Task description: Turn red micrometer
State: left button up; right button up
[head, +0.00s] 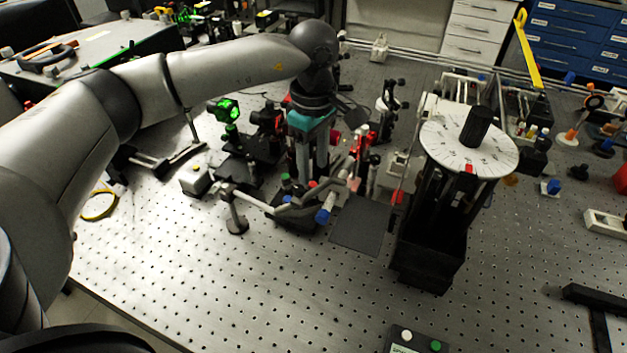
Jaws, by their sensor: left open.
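My left arm reaches in from the left, and my left gripper (308,180) points down over the optics in the middle of the bench. Its fingers are apart. A small red knob (313,184) shows at the fingertips; it may be the red micrometer, but I cannot tell whether the fingers touch it. A green knob (285,177) is beside it on the left, and a blue-ended cylinder (323,215) sticks out in front. Other red parts (365,150) stand just right of the gripper. My right gripper is not in view.
A black tower with a white dial (441,146) stands to the right. A dark flat plate (360,224) lies in front of the optics. A green-lit mount (226,110) is at the back left. The perforated bench top (250,290) is mostly clear at the front.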

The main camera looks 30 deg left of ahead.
aim_at(313, 184)
pick_arm(q)
notch_tip(313, 184, down, 5)
jog(key=shift+r, duration=0.1)
dwell(0.3)
grip_shut()
dwell(0.5)
